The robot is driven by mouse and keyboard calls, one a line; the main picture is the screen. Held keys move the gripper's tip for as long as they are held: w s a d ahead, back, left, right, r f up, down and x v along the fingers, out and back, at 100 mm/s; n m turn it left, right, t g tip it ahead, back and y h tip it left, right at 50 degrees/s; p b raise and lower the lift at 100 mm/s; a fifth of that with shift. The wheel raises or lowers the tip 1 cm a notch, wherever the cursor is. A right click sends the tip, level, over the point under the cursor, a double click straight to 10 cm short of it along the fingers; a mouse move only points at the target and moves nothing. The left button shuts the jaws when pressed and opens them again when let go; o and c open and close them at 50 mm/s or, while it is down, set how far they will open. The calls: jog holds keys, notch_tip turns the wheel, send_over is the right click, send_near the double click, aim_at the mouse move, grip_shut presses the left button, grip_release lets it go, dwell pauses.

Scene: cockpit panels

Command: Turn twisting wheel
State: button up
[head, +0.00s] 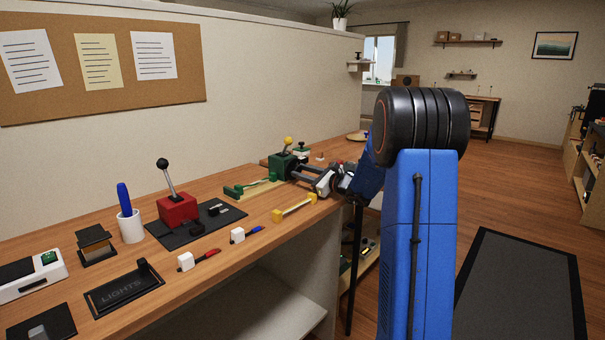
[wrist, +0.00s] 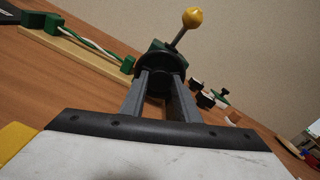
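A green box (head: 281,166) with a yellow-topped lever (head: 288,142) stands on the workbench. In the wrist view, a dark round part, seemingly the twisting wheel (wrist: 157,62), faces me on the front of this box, below the lever with its yellow knob (wrist: 191,18). My gripper (head: 303,172) reaches it from the right in the head view. In the wrist view the two grey fingers of my gripper (wrist: 160,88) are apart, with the wheel's dark hub between their tips. I cannot tell whether they press on it. The fingers hide part of the wheel.
A wooden strip with green end blocks (head: 252,187) lies left of the box, and a yellow-ended bar (head: 294,208) lies near the bench edge. A red lever box (head: 177,208) stands farther left. Small parts (wrist: 218,97) lie right of the wheel.

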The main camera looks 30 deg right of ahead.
jog(key=shift+c, duration=1.4)
jog(key=shift+m, duration=2.4)
jog(key=o, duration=1.1)
jog(key=shift+c, duration=0.2)
jog(key=shift+s, duration=0.1)
jog(key=v, duration=1.7)
jog(key=shift+s+d, duration=0.1)
